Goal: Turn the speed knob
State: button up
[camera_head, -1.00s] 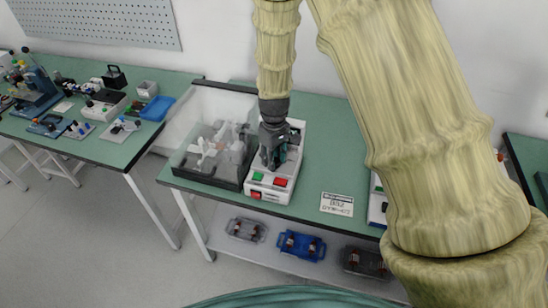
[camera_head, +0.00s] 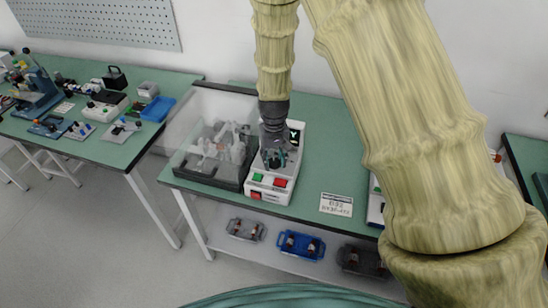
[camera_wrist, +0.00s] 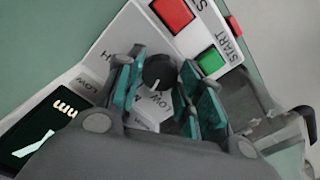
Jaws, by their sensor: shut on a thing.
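The speed knob (camera_wrist: 160,72) is a round black dial with a white pointer line. It sits on the face of a white control box (camera_head: 284,165), with printed "LOW" labels beside it in the wrist view. My gripper (camera_wrist: 160,85) points down at the box, its teal finger pads on both sides of the knob, shut on it. In the head view my gripper (camera_head: 274,158) stands over the box and hides the knob. A green START button (camera_wrist: 210,62) and a red button (camera_wrist: 173,14) sit beside the knob on the same face.
A clear-lidded case (camera_head: 205,150) with grey and white parts stands directly left of the box. A dark display (camera_wrist: 40,140) is on the box. A white label card (camera_head: 336,204) lies to the right, with bare green bench (camera_head: 325,165) around it.

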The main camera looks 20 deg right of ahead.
aim_at(274, 161)
jog(key=shift+m, duration=1.9)
jog(key=shift+p, duration=0.3)
jog(key=o, duration=1)
jog(key=shift+w, duration=0.1)
notch_tip(274, 161, up, 12)
